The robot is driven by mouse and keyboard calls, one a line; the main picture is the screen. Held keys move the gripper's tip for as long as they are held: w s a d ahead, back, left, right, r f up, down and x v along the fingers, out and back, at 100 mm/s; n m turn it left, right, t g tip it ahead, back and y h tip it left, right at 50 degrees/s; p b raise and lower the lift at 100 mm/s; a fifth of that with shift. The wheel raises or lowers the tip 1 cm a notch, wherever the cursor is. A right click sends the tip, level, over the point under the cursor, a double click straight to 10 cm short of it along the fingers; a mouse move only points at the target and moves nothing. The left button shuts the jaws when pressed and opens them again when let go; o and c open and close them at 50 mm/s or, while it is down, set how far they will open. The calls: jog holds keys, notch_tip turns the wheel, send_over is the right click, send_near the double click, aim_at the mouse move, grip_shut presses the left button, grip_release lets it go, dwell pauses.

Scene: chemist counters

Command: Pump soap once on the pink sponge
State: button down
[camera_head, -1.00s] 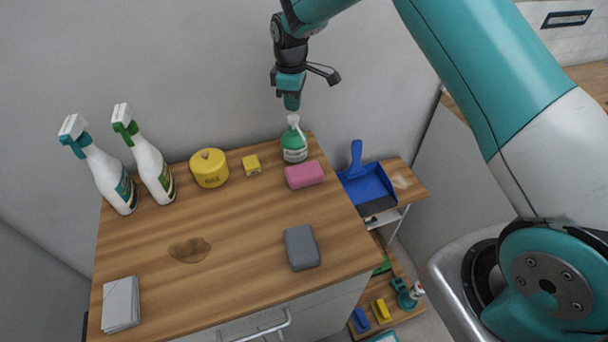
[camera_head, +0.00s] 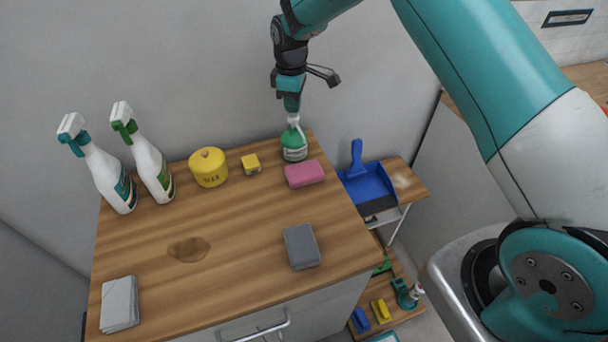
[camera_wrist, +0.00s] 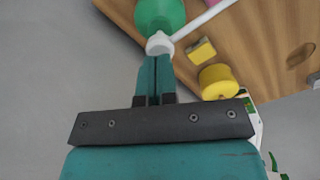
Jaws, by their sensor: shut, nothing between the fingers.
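The green soap bottle (camera_head: 294,146) with a white pump top stands at the back right corner of the wooden counter. The pink sponge (camera_head: 305,174) lies just in front of it. My gripper (camera_head: 292,108) is shut and empty, pointing down, with its fingertips at the top of the pump; touching or just above, I cannot tell. In the wrist view my gripper (camera_wrist: 157,62) reaches the white pump head (camera_wrist: 159,44), with the green bottle body (camera_wrist: 160,14) beyond. The pump's white spout (camera_wrist: 205,18) points away to the upper right there.
A yellow wax tin (camera_head: 208,167) and a small yellow sponge (camera_head: 251,164) stand left of the bottle. Two spray bottles (camera_head: 108,178) (camera_head: 152,166) stand farther left. A grey sponge (camera_head: 302,246) lies in front. A blue dustpan (camera_head: 367,187) lies on a lower shelf at right.

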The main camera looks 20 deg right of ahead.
jog(key=shift+f+b, duration=0.75)
jog(key=shift+f, duration=0.7)
jog(key=shift+r+p, duration=1.2)
jog(key=shift+r, duration=0.65)
notch_tip(320, 180, up, 6)
jog(key=p, duration=0.4)
